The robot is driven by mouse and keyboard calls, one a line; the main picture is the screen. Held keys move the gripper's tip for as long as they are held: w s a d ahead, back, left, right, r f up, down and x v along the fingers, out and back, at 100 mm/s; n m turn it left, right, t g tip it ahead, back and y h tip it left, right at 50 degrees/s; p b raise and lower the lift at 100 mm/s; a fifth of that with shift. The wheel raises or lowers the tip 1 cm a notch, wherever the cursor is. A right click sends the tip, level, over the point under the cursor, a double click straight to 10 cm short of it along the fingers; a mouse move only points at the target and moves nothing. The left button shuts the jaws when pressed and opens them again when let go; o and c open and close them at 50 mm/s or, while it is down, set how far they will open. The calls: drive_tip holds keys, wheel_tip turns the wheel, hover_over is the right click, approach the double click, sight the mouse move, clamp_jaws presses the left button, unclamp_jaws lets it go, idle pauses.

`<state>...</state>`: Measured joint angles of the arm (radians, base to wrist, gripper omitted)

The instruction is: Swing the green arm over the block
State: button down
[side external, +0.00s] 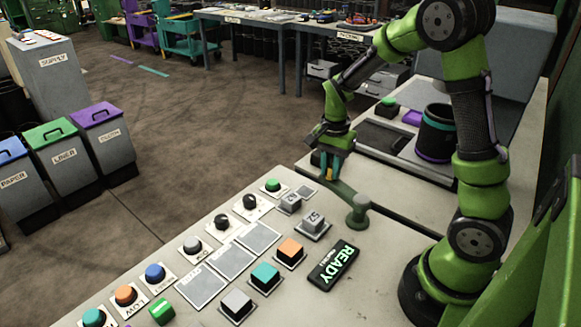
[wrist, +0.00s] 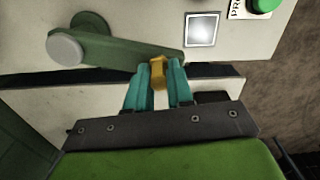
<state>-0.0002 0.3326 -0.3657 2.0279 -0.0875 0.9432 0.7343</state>
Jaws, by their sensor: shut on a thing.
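The green arm (side external: 341,190) is a flat dark green bar on a round post (side external: 357,210) on the worktop. In the wrist view the bar (wrist: 120,52) runs from its pivot to a yellow peg (wrist: 158,73) at its free end. My gripper (side external: 331,172) has its teal fingers (wrist: 156,90) shut on this peg, one finger on each side. I cannot tell which is the task's block.
A black READY sign (side external: 333,264) lies near the blocks. Flat panels (side external: 257,238) and knobs (side external: 250,202) line the worktop's left side. A green button (side external: 271,186) is left of my gripper. A dark cylindrical bin (side external: 436,132) stands behind on the right.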

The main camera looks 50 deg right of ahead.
drive_tip(key=shift+w+a+n, duration=0.15)
drive_tip(key=shift+a+n, duration=0.65)
drive_tip(key=a+n, duration=0.2)
drive_tip(key=n, duration=0.1)
drive_tip(key=s+a+n, duration=0.1)
drive_tip(key=a+n, duration=0.2)
drive_tip(key=s+a+n, duration=0.1)
drive_tip(key=a+n, duration=0.2)
drive_tip(key=shift+s+a+r, duration=0.1)
drive_tip(key=shift+s+a, duration=0.05)
drive_tip(key=shift+s, duration=0.05)
drive_tip(key=shift+s+a+n, duration=0.65)
drive_tip(key=shift+n, duration=0.55)
drive_tip(key=c, duration=1)
unclamp_jaws()
wheel_tip(320, 180, up, 17)
